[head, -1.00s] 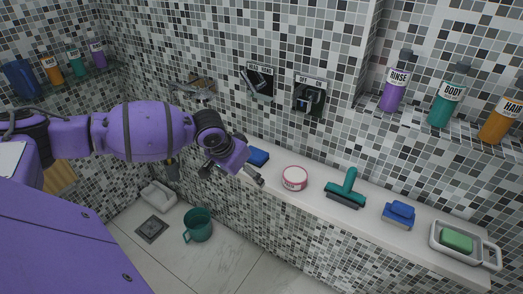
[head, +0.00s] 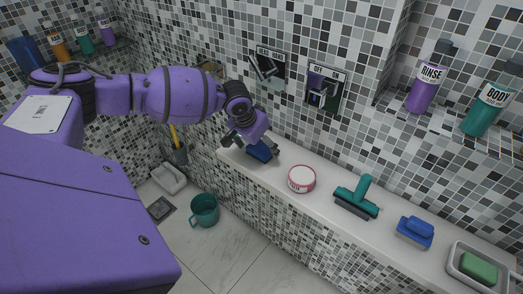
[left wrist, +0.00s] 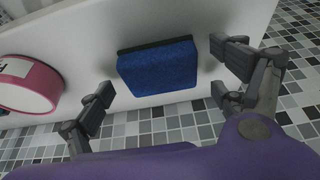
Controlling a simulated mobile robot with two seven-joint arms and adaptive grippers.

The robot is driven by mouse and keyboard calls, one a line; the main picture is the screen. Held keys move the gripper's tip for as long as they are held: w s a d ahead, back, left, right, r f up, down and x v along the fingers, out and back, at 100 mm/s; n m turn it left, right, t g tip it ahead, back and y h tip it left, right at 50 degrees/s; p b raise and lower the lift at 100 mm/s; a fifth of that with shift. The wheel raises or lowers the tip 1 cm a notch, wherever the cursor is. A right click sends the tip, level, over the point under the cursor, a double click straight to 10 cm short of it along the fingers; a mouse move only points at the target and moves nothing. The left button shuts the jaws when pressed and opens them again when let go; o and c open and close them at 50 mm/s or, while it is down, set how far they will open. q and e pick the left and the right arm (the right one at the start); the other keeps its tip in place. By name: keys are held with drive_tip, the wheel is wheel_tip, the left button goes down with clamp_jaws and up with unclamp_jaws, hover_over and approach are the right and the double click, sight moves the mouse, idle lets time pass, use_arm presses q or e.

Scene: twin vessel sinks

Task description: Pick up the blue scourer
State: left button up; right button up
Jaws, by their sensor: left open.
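The blue scourer (head: 262,151), a blue block with a dark layer, lies at the left end of the white ledge (head: 328,202). It shows large and near in the left wrist view (left wrist: 158,75). My left gripper (head: 250,145) is at the scourer in the head view and partly covers it. In the left wrist view my left gripper (left wrist: 163,88) is open, with one finger on each side of the scourer and a gap between each finger and the block. It holds nothing. My right gripper is not in view.
A pink-rimmed round tin (head: 301,179) stands right of the scourer; it also shows in the left wrist view (left wrist: 28,84). Farther right are a green squeegee (head: 357,197), a blue brush (head: 415,232) and green soap (head: 479,267) in a dish. A green mug (head: 205,211) stands on the floor.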

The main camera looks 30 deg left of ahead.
use_arm(q)
drive_tip(key=c, duration=1)
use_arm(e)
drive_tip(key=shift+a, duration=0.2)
